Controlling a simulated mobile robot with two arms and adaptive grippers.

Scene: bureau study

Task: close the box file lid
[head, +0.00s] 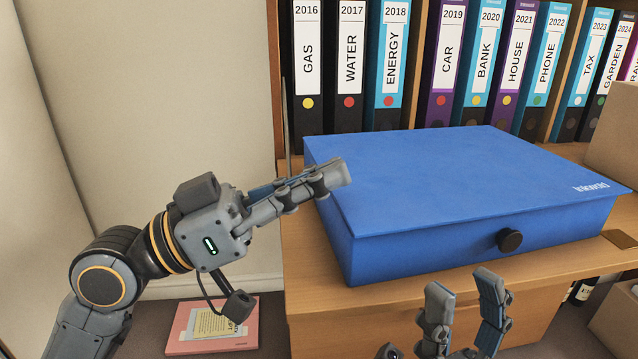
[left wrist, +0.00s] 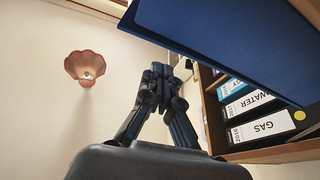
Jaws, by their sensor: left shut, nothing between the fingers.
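The blue box file (head: 440,190) lies on the wooden desk, with a round black knob (head: 509,240) on its front. Its lid looks flat, down over the base; a small gap at the edge cannot be ruled out. My left gripper (head: 335,175) is shut and empty at the lid's left edge; whether it touches the lid is unclear. In the left wrist view, its closed fingers (left wrist: 158,85) are beside the blue underside or side of the box file (left wrist: 225,45). My right gripper (head: 465,300) is below the front of the box, fingers apart and empty.
A row of labelled binders (head: 395,70) stands on the shelf behind the box. A cardboard box (head: 615,135) is at the right. A pink folder (head: 185,335) lies on the floor at lower left. The wooden desk (head: 310,255) has a narrow bare strip left of the box.

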